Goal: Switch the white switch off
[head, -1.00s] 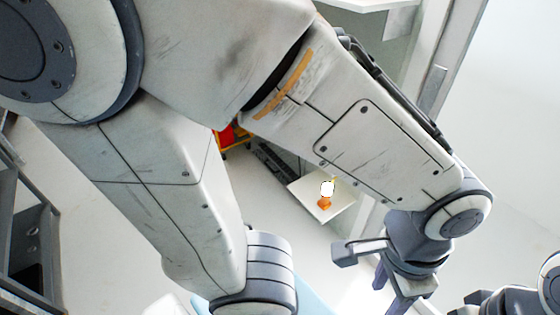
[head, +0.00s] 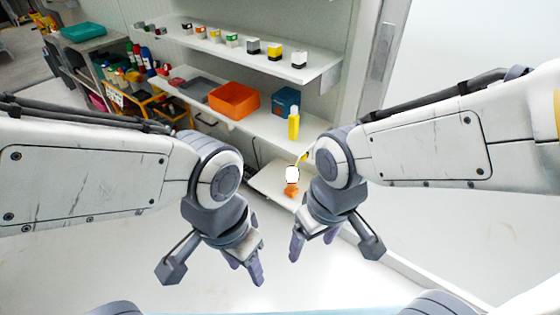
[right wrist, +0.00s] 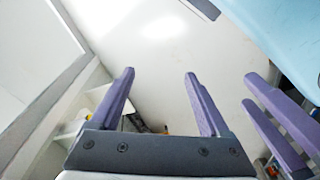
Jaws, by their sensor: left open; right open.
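On the upper shelf in the head view is a row of small boxes with coloured tops. My left gripper (head: 252,274) is open and empty, low in the middle, well below and in front of the shelves. My right gripper (head: 313,243) is open and empty just to its right. In the right wrist view, the right gripper's fingers (right wrist: 160,80) are apart with nothing between them, and the left gripper's fingers (right wrist: 252,92) show at the right.
The upper shelf (head: 200,47) is above a middle shelf (head: 265,119) with an orange bin (head: 234,99), grey tray (head: 200,89), blue box (head: 286,100) and yellow bottle (head: 294,124). A lower shelf (head: 266,179) holds an orange-and-white item (head: 292,178). Pale floor is clear.

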